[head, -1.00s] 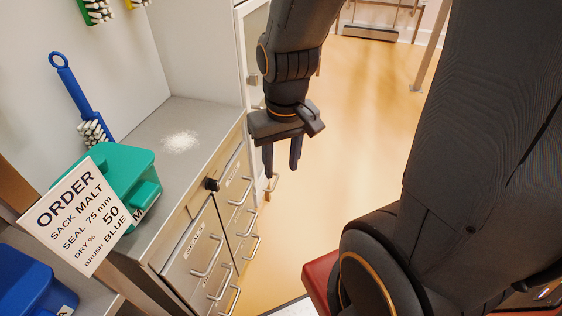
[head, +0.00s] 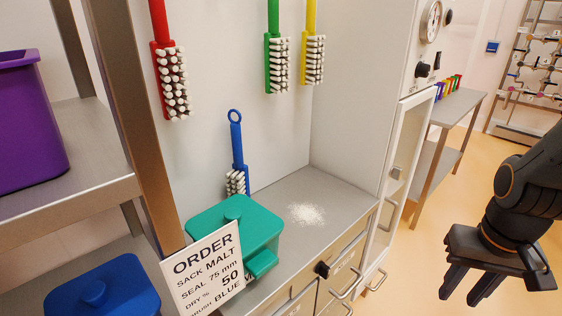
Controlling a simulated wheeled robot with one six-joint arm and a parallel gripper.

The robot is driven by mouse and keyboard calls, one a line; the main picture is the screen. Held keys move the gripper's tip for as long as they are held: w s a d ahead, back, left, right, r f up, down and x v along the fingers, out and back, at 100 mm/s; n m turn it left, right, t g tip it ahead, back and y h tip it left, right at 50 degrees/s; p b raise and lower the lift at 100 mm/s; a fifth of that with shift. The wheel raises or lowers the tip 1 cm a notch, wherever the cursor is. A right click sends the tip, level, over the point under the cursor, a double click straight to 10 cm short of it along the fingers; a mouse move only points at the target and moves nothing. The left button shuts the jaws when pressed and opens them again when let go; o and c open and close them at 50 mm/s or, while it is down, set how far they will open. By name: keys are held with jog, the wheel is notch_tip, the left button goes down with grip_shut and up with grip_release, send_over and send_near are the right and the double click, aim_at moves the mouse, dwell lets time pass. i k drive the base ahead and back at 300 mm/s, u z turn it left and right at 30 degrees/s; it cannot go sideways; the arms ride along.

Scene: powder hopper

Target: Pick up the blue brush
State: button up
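The blue brush (head: 237,150) leans nearly upright against the back wall of the steel counter, with its ring end up and its white bristles low. Its lower end is hidden behind the teal lidded container. My gripper (head: 480,290) hangs at the right side of the head view, over the floor and well to the right of the brush. Its fingers point down, apart, with nothing seen between them. The order card (head: 205,268) reads sack malt, seal 75 mm, dry 50 %, brush blue.
The teal container (head: 238,222) stands in front of the brush. White powder (head: 306,213) lies on the counter (head: 335,190). Red (head: 170,80), green (head: 277,62) and yellow (head: 314,58) brushes hang above. A cabinet (head: 385,160) stands right of the counter. A blue container (head: 100,290) is lower left.

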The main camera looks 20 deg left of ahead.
aim_at(239, 177)
jog(key=z, duration=1.35)
jog(key=i, duration=1.2)
jog(key=u, duration=3.1)
